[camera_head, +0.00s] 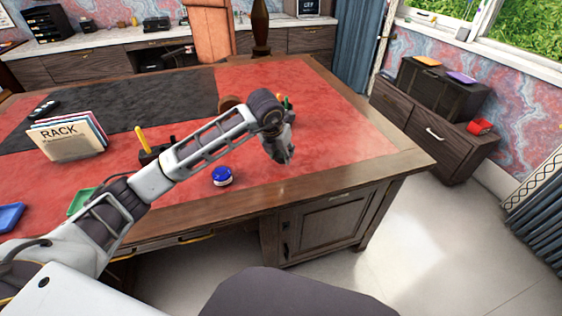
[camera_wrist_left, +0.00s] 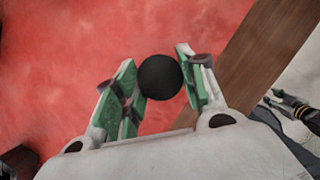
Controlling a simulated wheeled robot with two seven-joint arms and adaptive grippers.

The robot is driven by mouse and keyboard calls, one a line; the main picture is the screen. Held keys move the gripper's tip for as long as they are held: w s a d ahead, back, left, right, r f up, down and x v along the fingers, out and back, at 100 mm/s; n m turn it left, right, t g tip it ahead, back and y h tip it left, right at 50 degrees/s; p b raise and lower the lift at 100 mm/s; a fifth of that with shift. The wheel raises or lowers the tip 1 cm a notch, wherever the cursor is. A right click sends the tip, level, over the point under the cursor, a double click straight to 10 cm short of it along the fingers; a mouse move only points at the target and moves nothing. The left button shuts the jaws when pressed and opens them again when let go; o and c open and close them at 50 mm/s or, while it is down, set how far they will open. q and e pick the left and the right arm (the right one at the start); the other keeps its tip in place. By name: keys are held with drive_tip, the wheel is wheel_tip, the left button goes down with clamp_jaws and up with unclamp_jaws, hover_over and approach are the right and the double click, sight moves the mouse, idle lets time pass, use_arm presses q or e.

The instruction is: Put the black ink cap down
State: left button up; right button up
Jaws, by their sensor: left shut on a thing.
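The black ink cap (camera_wrist_left: 160,77) is round and dark, and sits between the green-padded fingers of my left gripper (camera_wrist_left: 158,85) in the left wrist view. The gripper is shut on it, over the red leather top of the desk (camera_wrist_left: 230,22). In the head view my left gripper (camera_head: 284,155) points down over the front right part of the desk (camera_head: 340,130). The cap cannot be made out there. The gap between cap and desk is hard to judge.
A blue-topped round jar (camera_head: 222,176) stands left of the gripper near the front edge. A dark holder with a yellow item (camera_head: 143,140), a rack of folders (camera_head: 68,138) and a green tray (camera_head: 82,201) are further left. Red leather right of the gripper is clear.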

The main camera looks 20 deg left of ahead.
sight(280, 156)
drive_tip(key=shift+s+f, duration=0.1)
drive_tip(key=shift+s, duration=0.05)
use_arm(q)
drive_tip(key=shift+f, duration=1.9)
use_arm(e)
drive_tip(key=shift+a+r, duration=0.2)
drive_tip(key=shift+r, duration=0.45)
drive_tip(key=shift+s+f, duration=0.15)
drive_tip(key=shift+s, duration=0.05)
use_arm(q)
drive_tip(key=shift+b, duration=0.3)
